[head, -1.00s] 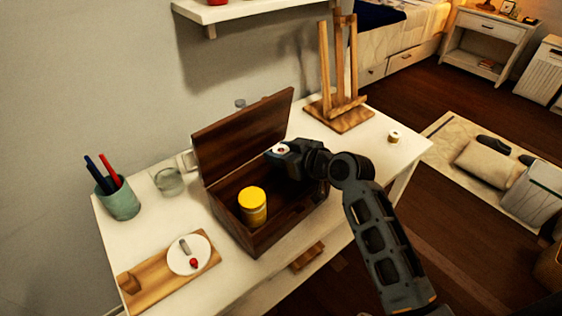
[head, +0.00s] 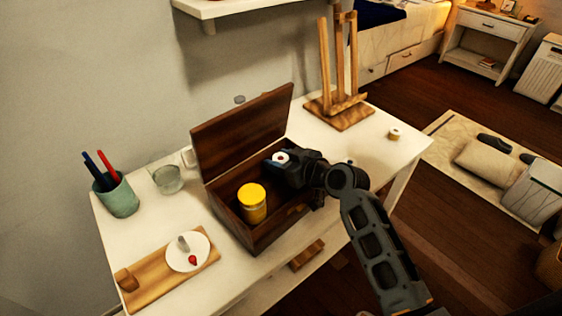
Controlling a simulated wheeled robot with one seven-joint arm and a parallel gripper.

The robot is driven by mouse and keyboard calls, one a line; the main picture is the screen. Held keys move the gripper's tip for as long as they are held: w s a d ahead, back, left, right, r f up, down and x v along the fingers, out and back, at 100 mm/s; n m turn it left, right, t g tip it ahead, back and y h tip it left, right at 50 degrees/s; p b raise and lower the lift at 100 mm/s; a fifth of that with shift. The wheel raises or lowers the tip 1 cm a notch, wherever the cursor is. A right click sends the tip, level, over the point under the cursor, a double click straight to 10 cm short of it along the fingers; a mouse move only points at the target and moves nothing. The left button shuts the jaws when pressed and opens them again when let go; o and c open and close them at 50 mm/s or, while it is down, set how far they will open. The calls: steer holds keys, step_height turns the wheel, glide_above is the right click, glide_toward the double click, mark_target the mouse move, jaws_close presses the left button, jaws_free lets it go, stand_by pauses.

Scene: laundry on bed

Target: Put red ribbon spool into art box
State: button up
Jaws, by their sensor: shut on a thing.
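The art box (head: 243,226) is a dark wooden box on the white desk, with its lid (head: 240,128) standing open at the back. A yellow-lidded jar (head: 252,203) stands inside its left part. My gripper (head: 275,163) is over the right part of the box, near the lid. It is shut on a small spool (head: 281,158) with a white top and a reddish centre, which I take as the red ribbon spool. Most of the spool is hidden by the fingers, and I cannot tell its exact height above the box floor.
A tan spool (head: 394,134) stands at the desk's right end, near a wooden easel (head: 340,112). A pen cup (head: 117,196), a glass (head: 168,180) and a board with a white palette (head: 188,250) are on the left. A shelf (head: 240,8) hangs above.

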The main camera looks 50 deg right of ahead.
steer(key=o, duration=1)
steer(key=shift+s+a+f, duration=0.1)
steer(key=shift+s+f, duration=0.15)
steer(key=shift+f, duration=0.65)
steer(key=shift+r+p, duration=0.55)
steer(key=shift+r, duration=0.05)
steer(key=v, duration=0.8)
steer(key=r+b+v, duration=0.1)
steer(key=v, duration=0.3)
steer(key=shift+w, duration=0.15)
